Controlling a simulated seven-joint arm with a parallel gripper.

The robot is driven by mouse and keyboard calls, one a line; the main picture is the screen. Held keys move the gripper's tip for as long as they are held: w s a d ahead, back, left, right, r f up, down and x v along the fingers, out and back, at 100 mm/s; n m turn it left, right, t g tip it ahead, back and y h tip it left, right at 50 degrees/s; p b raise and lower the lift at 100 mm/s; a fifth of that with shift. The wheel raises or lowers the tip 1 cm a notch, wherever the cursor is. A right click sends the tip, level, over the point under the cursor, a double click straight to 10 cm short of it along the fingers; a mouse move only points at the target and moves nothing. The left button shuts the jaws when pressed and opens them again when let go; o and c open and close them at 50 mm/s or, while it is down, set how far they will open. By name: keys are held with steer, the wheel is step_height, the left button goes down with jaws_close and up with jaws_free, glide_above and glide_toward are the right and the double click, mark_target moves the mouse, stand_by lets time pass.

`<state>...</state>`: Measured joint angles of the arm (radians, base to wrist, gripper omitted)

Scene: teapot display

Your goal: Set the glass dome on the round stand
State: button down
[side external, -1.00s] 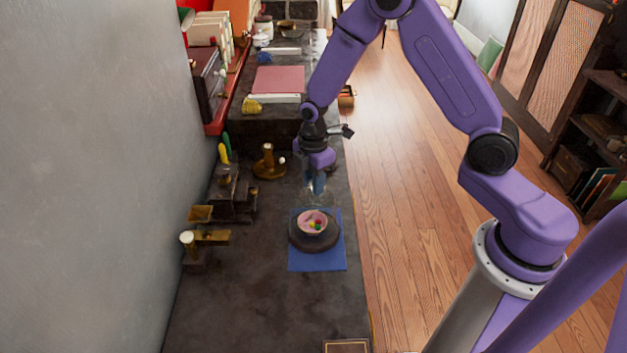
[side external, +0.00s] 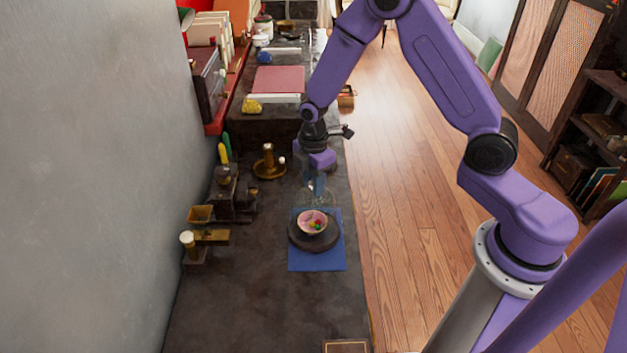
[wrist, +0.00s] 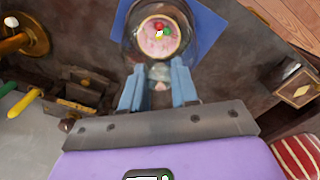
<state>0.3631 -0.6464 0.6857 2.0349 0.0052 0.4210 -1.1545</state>
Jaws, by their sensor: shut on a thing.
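The clear glass dome (side external: 319,198) hangs below my gripper (side external: 316,185), behind the stand in the side view. In the wrist view the dome (wrist: 190,42) is faint, and my gripper (wrist: 158,86) is shut on its knob. The dark round stand (side external: 298,240) lies on a blue mat (side external: 320,264). A pink bowl (side external: 312,222) with small red, green and yellow pieces sits on the stand. In the wrist view the bowl (wrist: 158,38) shows through the glass. The dome's lower rim is hard to make out.
A brass candlestick-like piece (side external: 268,165) stands left of my gripper. Brass-panned dark pieces (side external: 212,236) stand along the wall. A red book (side external: 279,79) lies farther back. The counter in front of the mat is mostly clear.

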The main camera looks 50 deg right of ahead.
steer(key=shift+f, duration=0.5)
steer(key=c, duration=1.1)
jaws_free()
steer(key=shift+c, duration=0.2)
steer(key=shift+r, duration=5.5)
steer(key=s+a+r+m, duration=0.1)
steer(key=s+a+r, duration=0.15)
steer(key=s, duration=0.45)
steer(key=s+a+r+m, duration=0.1)
steer(key=s+r, duration=0.2)
steer(key=s, duration=0.4)
steer(key=s+d+r+m, duration=0.1)
steer(key=s+d+r, duration=0.1)
steer(key=s, duration=1.2)
steer(key=shift+s+d+m, duration=0.35)
steer(key=shift+d+m, duration=0.05)
steer(key=shift+d, duration=0.1)
